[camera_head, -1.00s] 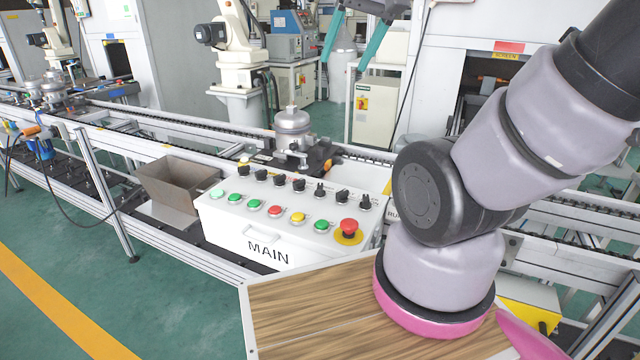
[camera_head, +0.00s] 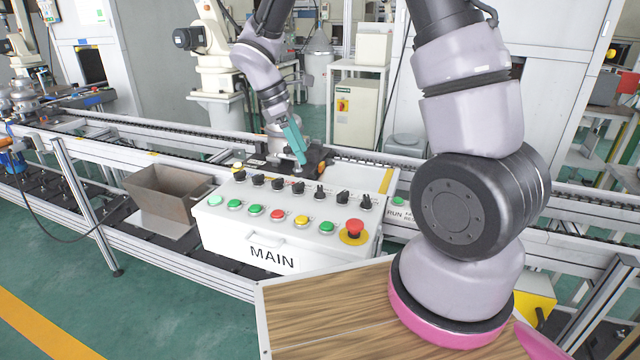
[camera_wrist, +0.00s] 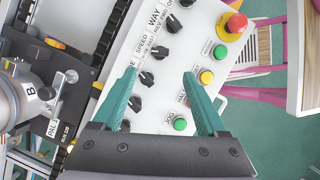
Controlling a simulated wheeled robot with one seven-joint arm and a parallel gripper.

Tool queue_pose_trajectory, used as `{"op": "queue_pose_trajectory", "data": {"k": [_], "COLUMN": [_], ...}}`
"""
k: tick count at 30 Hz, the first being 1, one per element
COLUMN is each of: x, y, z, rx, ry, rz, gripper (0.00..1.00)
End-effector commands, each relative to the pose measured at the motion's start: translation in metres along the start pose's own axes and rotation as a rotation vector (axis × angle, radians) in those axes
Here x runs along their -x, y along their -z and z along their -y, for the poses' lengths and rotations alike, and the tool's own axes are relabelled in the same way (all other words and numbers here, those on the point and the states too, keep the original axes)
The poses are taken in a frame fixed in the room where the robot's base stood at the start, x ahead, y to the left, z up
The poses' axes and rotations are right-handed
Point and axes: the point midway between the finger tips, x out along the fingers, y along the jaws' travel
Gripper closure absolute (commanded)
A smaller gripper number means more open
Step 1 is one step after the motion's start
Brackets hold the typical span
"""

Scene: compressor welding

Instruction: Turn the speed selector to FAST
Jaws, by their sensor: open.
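The white MAIN control box (camera_head: 222,228) carries a row of black selector knobs behind a row of coloured push buttons. The knob beside the SPEED label, the speed selector (camera_wrist: 160,52), is black; it appears as the third knob from the right in the head view (camera_head: 319,195). Its exact pointer direction is hard to read. My gripper (camera_head: 302,160) is above the knob row with its teal fingers pointing down. In the wrist view my gripper (camera_wrist: 163,74) is open and empty, its fingers spread either side of the knob and button rows. The speed selector shows just beyond the fingertips.
A red emergency stop (camera_head: 354,230) stands at the box's right end, and neighbouring knobs (camera_wrist: 146,78) sit close to the selector. A metal bin (camera_head: 165,192) is left of the box. The conveyor (camera_head: 110,142) with a compressor part runs behind; a wooden tabletop (camera_head: 330,310) is in front.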

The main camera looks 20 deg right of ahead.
Motion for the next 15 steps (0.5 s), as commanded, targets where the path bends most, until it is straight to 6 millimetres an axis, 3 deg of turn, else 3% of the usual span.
{"op": "queue_pose_trajectory", "data": {"k": [5,15], "x": [-0.016,-0.079], "y": [0.002,0.001], "z": [0.0,0.001], "rx": [0.015,0.012], "ry": [0.003,0.004], "rz": [0.008,0.008], "gripper": [0.25,0.25]}}
